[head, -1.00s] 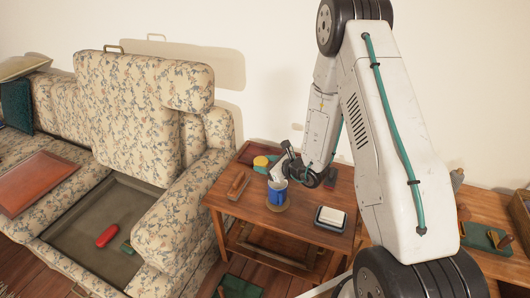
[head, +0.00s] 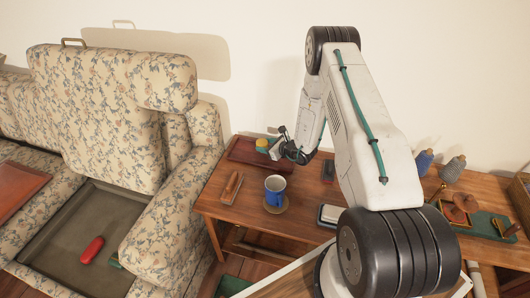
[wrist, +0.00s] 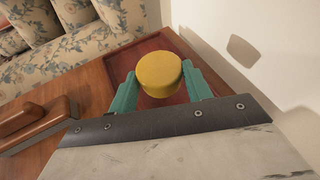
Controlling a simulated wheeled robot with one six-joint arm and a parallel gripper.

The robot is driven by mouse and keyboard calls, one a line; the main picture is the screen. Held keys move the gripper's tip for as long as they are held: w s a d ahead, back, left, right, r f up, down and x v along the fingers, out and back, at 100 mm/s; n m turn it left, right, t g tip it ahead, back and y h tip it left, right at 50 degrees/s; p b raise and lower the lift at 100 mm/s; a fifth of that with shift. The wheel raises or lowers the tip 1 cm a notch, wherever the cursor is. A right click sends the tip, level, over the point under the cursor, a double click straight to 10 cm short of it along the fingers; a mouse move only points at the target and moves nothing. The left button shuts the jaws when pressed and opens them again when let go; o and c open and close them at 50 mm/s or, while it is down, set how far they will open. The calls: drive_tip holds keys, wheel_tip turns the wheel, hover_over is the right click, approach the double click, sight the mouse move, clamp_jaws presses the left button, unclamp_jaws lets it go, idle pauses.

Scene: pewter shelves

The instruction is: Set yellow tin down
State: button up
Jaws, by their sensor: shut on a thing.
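The yellow tin (wrist: 160,74) is a short round tin with a plain top, held between my gripper's two teal fingers in the wrist view. My gripper (wrist: 161,88) is shut on its sides. In the head view the tin (head: 262,143) is small at the back left of the wooden side table, with my gripper (head: 268,149) at its right. A dark red-brown tray (wrist: 184,50) lies beneath and around the tin in the wrist view, and it also shows in the head view (head: 245,151). I cannot tell whether the tin touches the tray.
A blue mug (head: 275,194) stands on a round coaster in front of the tray. A wooden object (head: 231,188) lies left of it, and a white-topped dish (head: 329,215) is at right. The wall is close behind the table (head: 212,210). A floral sofa (head: 90,110) adjoins at left.

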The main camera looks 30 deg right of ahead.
sight(266, 156)
drive_tip(key=shift+f, duration=2)
drive_tip(key=shift+f, duration=0.15)
drive_tip(key=o, duration=1)
